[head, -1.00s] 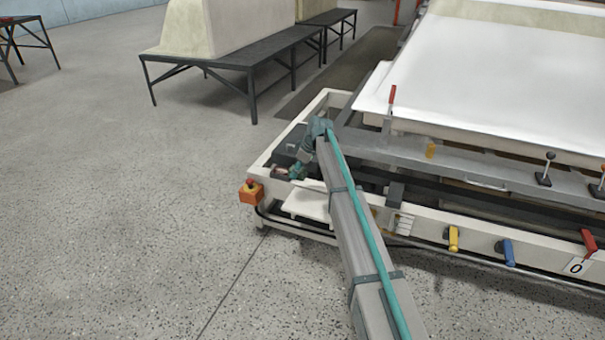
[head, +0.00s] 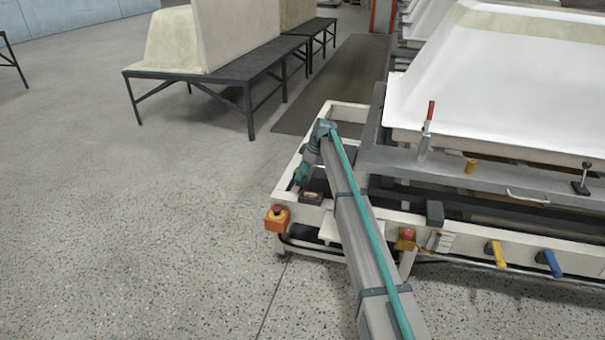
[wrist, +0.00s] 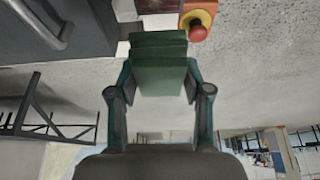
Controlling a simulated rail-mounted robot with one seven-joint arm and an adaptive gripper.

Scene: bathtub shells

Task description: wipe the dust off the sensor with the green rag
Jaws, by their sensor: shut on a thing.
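My gripper (head: 301,176) shows small in the head view, at the end of my arm over the left corner of the white machine frame. In the wrist view my gripper (wrist: 160,88) is shut on the green rag (wrist: 160,65), a folded dark green block between its fingers. A small dark box with a brownish top (head: 312,198), which looks like the sensor, sits on the frame just below my gripper in the head view. Part of it shows at the top edge of the wrist view (wrist: 158,5), beyond the rag. Dust and contact cannot be made out.
An orange box with a red button (head: 277,217) is on the frame's left corner, close to the small box. A grey beam with a red-handled clamp (head: 427,130) and a white tub shell (head: 500,90) lie right. A dark bench (head: 245,75) stands behind. Floor at left is clear.

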